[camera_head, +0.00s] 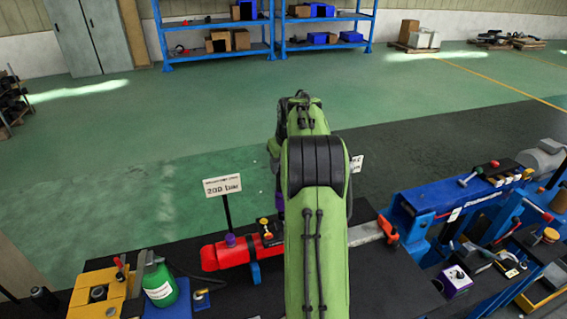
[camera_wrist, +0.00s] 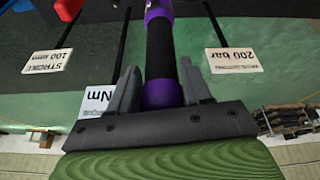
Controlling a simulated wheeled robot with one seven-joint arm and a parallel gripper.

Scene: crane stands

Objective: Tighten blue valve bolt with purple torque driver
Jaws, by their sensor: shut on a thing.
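The purple torque driver (camera_wrist: 162,93) has a purple and black shaft. It stands between the two grey fingers of my gripper (camera_wrist: 158,88) in the wrist view, and the fingers are shut on it. The driver's far end runs out of the top of that view. In the head view my green arm covers most of the gripper and driver; only a small purple patch shows beside the arm. I cannot make out the blue valve bolt in either view, nor whether the driver touches it.
A red cylinder (camera_head: 215,257) lies on the dark bench left of my arm, with a "200 bar" sign (camera_head: 222,185) behind it. A green bottle (camera_head: 160,284) and yellow block (camera_head: 88,292) stand further left. A blue machine (camera_head: 405,215) and tools crowd the right.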

